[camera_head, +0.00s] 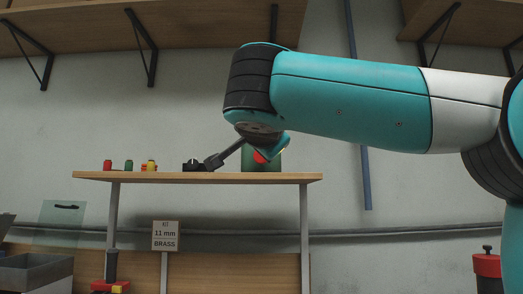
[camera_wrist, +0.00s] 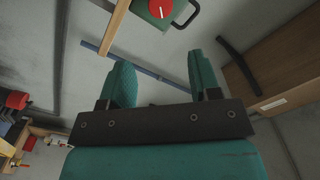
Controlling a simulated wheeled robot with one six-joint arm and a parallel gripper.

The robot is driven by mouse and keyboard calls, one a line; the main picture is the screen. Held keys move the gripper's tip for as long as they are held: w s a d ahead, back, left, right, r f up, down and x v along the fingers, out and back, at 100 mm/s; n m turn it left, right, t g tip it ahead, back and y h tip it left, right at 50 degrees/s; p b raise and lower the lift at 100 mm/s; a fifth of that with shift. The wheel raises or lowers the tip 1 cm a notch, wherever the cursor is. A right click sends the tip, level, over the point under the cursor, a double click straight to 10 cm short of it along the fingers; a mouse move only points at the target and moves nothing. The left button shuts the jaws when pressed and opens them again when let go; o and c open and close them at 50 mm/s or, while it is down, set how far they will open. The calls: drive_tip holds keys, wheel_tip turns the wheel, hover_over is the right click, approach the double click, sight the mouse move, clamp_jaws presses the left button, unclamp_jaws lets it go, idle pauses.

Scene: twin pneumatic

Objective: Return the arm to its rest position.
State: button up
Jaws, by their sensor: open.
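My arm reaches in from the right in the camera_head view, its wrist bent down above the right part of a wooden shelf (camera_head: 120,176). In the wrist view my gripper (camera_wrist: 158,66) has its two teal fingers wide apart, with nothing between them. In the camera_head view the gripper is mostly hidden behind my wrist, and I cannot make out its fingers there.
A green box with a red disc (camera_head: 262,157) stands on the shelf, partly covered by my wrist; it also shows in the wrist view (camera_wrist: 160,10). A black device with a lever (camera_head: 194,165) and small coloured parts (camera_head: 129,165) stand further left. A blue pole (camera_head: 366,180) runs behind.

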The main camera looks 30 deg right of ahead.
drive_tip(key=a+f+n+g+y, duration=0.2)
drive_tip(key=a+f+n+y, duration=0.4)
drive_tip(key=f, duration=0.5)
drive_tip(key=a+f+n+g+y, duration=0.2)
drive_tip(key=a+f+n+y, duration=0.2)
drive_tip(key=f+n, duration=0.5)
drive_tip(key=s+a+f+n+g+y, duration=0.1)
drive_tip(key=s+a+f+n+g, duration=0.1)
drive_tip(key=s+f+g, duration=0.35)
drive_tip(key=s+a+f+n+g+y, duration=0.2)
drive_tip(key=s+f+n, duration=0.1)
drive_tip(key=s+f, duration=0.55)
drive_tip(key=s+a+f+n+g+y, duration=0.1)
drive_tip(key=s+a+f+n+g, duration=0.15)
drive_tip(key=s+f, duration=0.45)
wheel_tip(320, 180, up, 18)
drive_tip(key=s+g+p, duration=0.1)
drive_tip(key=p, duration=1.7)
drive_tip(key=shift+a+r+p, duration=0.25)
drive_tip(key=shift+p, duration=0.1)
drive_tip(key=shift+s, duration=0.1)
